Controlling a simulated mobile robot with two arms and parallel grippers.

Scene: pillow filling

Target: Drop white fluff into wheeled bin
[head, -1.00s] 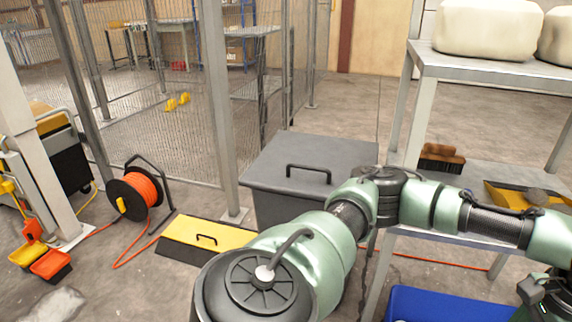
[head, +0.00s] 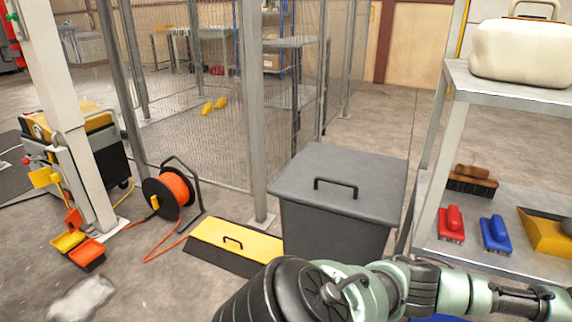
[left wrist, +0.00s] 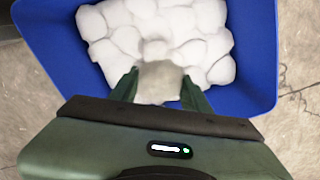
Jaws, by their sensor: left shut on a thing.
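In the left wrist view my left gripper (left wrist: 158,88) is shut on a piece of white fluff (left wrist: 159,82). It is above a blue container (left wrist: 255,60) filled with several rounded white fluff pieces (left wrist: 110,35). A grey bin (head: 335,225) with a closed, handled lid stands in the middle of the head view. No wheels show on it, so I cannot tell if it is the wheeled bin. My arm crosses the lower right of the head view; neither gripper shows there.
An orange cable reel (head: 175,190) and a pale floor patch (head: 82,300) are at left. Mesh fencing (head: 190,100) stands behind.

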